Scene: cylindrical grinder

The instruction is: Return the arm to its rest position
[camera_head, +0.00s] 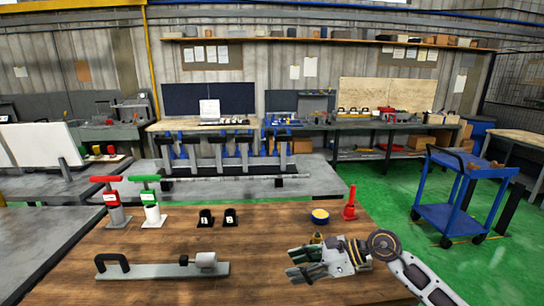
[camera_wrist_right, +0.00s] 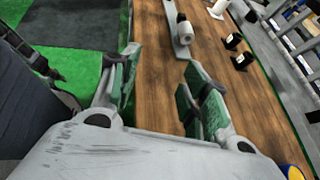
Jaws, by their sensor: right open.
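My right gripper (camera_head: 297,265) is over the front right part of the wooden table (camera_head: 270,225), with its arm coming in from the lower right. Its fingers point left in the head view. The gripper holds nothing.
A grey plate (camera_head: 140,271) with a black handle and a grey cylinder lies front left. A blue cart (camera_head: 455,190) stands right.

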